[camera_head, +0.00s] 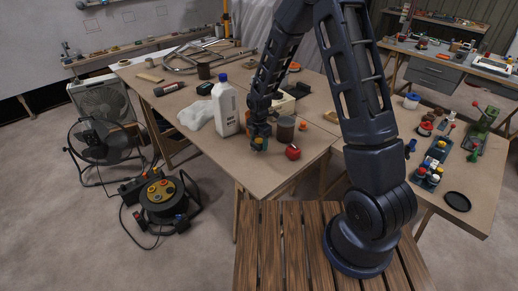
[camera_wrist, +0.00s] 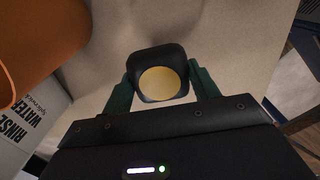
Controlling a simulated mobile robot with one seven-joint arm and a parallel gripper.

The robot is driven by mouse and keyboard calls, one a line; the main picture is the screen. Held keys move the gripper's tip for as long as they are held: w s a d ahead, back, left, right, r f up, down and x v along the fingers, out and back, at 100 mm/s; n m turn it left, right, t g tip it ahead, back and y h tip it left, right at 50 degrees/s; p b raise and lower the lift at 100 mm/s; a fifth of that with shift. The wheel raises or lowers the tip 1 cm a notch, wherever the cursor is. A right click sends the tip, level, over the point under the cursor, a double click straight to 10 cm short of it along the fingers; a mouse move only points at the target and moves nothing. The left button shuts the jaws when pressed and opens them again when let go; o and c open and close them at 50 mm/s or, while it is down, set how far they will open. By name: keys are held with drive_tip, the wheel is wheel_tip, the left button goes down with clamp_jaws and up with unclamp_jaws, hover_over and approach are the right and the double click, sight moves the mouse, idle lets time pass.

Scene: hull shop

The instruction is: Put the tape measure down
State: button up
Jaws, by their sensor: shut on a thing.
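My gripper (camera_head: 260,132) points down over the front part of the brown worktable (camera_head: 215,150). It is shut on the tape measure, a black rounded block with a yellow round face. In the wrist view the tape measure (camera_wrist: 160,78) sits between the two green fingers of my gripper (camera_wrist: 161,88). In the head view the tape measure (camera_head: 259,143) shows small and dark with yellow at the fingertips. I cannot tell whether its underside touches the tabletop.
A white bottle (camera_head: 225,106) stands left of my gripper; its rinse water label shows in the wrist view (camera_wrist: 30,125). Bare tabletop lies in front, near the table edge.

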sight(259, 141)
drive_tip(key=shift+f, duration=1.85)
drive_tip(key=o, duration=1.1)
drive_tip(key=shift+f, duration=0.1)
drive_tip(key=shift+o, duration=0.2)
wheel_tip(259, 141, up, 12)
drive_tip(key=shift+d+r, duration=0.1)
drive_tip(key=shift+r, duration=0.1)
drive_tip(key=s+d+r+m+t, duration=0.1)
drive_tip(key=s+d+r+m, duration=0.2)
drive_tip(key=d+r+m, duration=0.55)
drive_tip(key=s+d+r+m+t, duration=0.1)
drive_tip(key=s+d+r+m, duration=0.3)
drive_tip(key=d+r, duration=0.7)
drive_tip(key=s+d+r+m+t, duration=0.1)
drive_tip(key=s+d+r+m, duration=0.3)
drive_tip(key=s+m, duration=0.3)
drive_tip(key=s+d+r+m+t, duration=0.1)
drive_tip(key=s+d+r+m, duration=0.4)
drive_tip(key=s, duration=0.4)
drive_tip(key=shift+s+d+m+t, duration=0.35)
drive_tip(key=shift+d+m, duration=0.55)
drive_tip(key=shift+m, duration=0.35)
